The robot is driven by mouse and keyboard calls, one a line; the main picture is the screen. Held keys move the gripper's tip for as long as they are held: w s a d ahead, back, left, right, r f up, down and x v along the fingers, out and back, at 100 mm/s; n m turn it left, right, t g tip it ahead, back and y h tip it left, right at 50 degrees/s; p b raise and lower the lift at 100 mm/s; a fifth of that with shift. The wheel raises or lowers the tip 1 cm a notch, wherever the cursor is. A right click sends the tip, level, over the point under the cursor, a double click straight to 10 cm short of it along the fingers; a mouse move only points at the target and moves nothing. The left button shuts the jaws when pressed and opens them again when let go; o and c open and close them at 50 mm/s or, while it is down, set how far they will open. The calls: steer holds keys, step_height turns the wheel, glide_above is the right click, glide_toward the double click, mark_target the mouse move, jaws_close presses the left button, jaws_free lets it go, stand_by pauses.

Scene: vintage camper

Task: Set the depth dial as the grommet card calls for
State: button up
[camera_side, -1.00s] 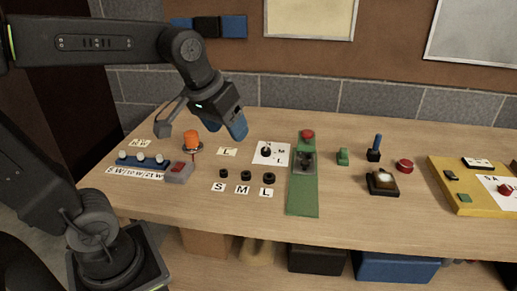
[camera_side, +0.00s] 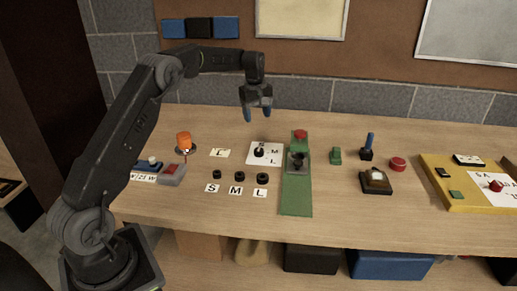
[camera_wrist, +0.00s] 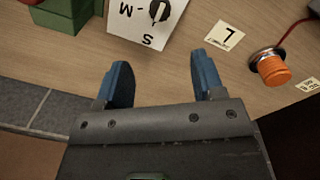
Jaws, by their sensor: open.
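The depth dial (camera_side: 259,153) is a small black knob on a white plate marked S, M and L. In the wrist view the dial (camera_wrist: 159,11) is cut by the top edge, with S and M showing; I cannot tell surely which letter it points at. The grommet card (camera_side: 220,153) is a small cream card reading L, left of the dial plate. It shows upside down in the wrist view (camera_wrist: 226,36). My gripper (camera_side: 257,115) is open and empty, pointing down above and behind the dial. Its blue fingers (camera_wrist: 161,75) are spread apart in the wrist view.
An orange knob (camera_side: 183,140) stands left of the card. Several black grommets (camera_side: 239,176) lie in front, by S, M, L labels. A green press base (camera_side: 296,198) with a red top stands close right of the dial plate.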

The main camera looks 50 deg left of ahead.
mark_target(259, 149)
steer(key=f, duration=1.4)
steer(key=shift+w, duration=0.4)
steer(key=shift+c, duration=0.4)
steer(key=c, duration=0.8)
steer(key=shift+c, duration=0.2)
